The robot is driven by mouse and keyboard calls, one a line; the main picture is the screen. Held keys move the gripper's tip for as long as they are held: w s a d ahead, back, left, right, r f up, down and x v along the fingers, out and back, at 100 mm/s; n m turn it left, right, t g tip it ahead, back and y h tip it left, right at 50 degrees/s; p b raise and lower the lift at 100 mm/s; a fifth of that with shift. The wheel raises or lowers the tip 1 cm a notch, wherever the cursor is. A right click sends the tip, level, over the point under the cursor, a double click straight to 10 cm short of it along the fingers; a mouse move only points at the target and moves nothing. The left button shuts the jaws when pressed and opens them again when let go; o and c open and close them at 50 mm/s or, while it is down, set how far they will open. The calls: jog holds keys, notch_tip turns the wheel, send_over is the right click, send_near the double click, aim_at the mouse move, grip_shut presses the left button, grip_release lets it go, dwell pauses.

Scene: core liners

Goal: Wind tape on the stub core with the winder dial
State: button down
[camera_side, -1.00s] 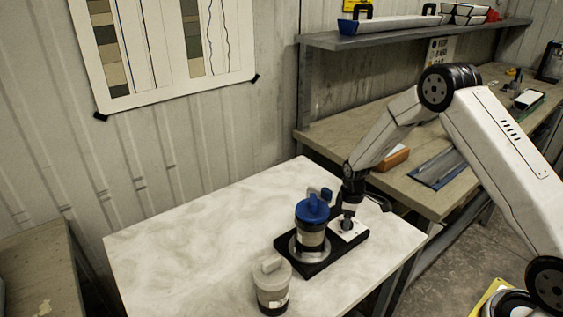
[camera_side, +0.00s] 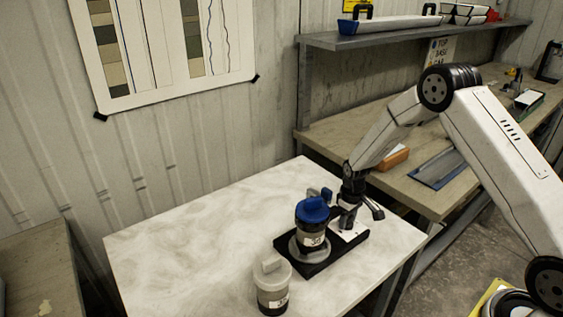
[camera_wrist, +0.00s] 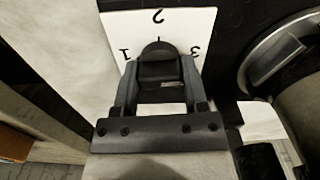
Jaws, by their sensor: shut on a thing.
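A core with a blue cap (camera_side: 312,212) stands upright on the round seat of the black winder base (camera_side: 322,262). A white label shows on its side. My gripper (camera_side: 348,222) points down at the white dial plate at the base's right end. In the wrist view my gripper (camera_wrist: 158,72) is shut on the dark dial knob (camera_wrist: 157,48). The dial plate (camera_wrist: 185,22) reads 1 at left, 2 at top and 3 at right; a small mark at the knob's top is toward 2. A second core with a pale cap (camera_side: 272,285) stands on the table, apart from the base.
The pale table (camera_side: 190,240) is clear on its left and back. A small grey and blue part (camera_side: 322,193) stands behind the blue-capped core. A wooden bench (camera_side: 425,185) with a blue tray (camera_side: 438,168) runs behind my arm.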

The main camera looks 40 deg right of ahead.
jog(key=shift+m, duration=0.5)
jog(key=shift+c, duration=0.6)
grip_release()
jog(key=shift+r, duration=0.15)
jog(key=shift+r, duration=3.8)
